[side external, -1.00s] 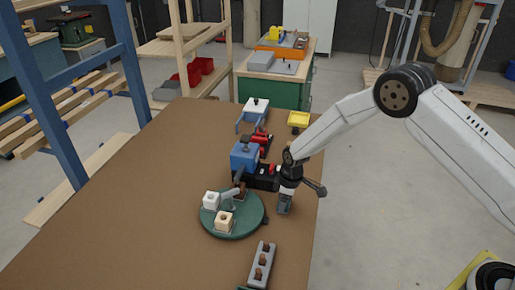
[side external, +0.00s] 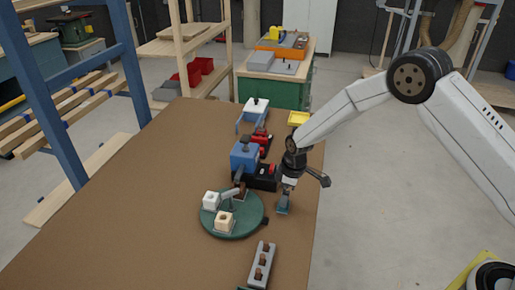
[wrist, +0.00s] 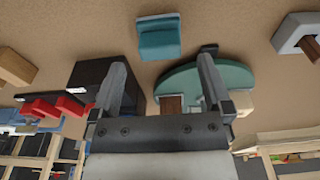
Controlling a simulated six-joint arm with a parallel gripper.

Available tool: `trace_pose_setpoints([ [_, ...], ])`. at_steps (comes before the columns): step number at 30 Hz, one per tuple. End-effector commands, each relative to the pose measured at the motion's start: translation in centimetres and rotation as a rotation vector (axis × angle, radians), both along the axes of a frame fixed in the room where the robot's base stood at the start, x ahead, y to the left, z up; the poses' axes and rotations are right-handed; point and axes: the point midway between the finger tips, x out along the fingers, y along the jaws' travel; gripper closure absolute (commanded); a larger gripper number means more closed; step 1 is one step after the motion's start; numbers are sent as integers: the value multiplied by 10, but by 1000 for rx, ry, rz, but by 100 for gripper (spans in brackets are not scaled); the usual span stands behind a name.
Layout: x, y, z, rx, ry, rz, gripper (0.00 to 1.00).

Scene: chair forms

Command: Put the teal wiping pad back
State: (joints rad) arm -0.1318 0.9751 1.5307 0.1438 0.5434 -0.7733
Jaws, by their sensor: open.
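The teal wiping pad (wrist: 160,38) lies on the brown table just beyond my fingertips in the wrist view. It has a raised teal block along one edge. In the side view the pad (side external: 283,207) shows under my gripper (side external: 287,186), near the table's right edge and beside the green round turntable. In the wrist view my gripper (wrist: 163,66) is open and empty, its two fingers spread wide. The pad appears apart from both fingers.
The green turntable (side external: 247,227) carries a white block (side external: 211,201) and a beige block (side external: 224,221). A black base (side external: 262,180) and blue box (side external: 244,156) stand behind. A grey holed rack (side external: 261,266) lies in front. The table's left side (side external: 130,220) is clear.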

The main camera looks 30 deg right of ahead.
Motion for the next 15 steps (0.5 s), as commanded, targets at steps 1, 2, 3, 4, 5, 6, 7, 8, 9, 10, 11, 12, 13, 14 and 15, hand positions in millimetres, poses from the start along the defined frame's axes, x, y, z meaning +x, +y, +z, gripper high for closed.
trace_pose_setpoints([
  [1, 0, -1, 8, 0, -3, 0, 0],
  [2, 0, -1, 13, 0, -3, 0, 0],
  [3, -1, -2, 18, 0, -3, 0, 0],
  [4, -1, -2, 23, 0, -3, 0, 0],
  [5, -2, -3, 27, 0, -3, 0, 0],
  [6, -2, -3, 33, 0, -3, 0, 0],
  [7, -3, -3, 37, -1, -4, 0, 0],
  [8, -3, -4, 41, -1, -4, 0, 0],
  [9, -3, -4, 47, 0, -3, 0, 0],
  [10, -4, -5, 51, -1, -2, 0, 0],
  [11, -5, -5, 54, 0, -1, 0, 0],
  [12, -5, -5, 59, 0, -3, 0, 0],
  [13, -5, -6, 62, 0, -3, 0, 0],
  [14, -5, -6, 65, -1, -2, 0, 0],
  [15, -6, -6, 69, 0, -1, 0, 0],
])
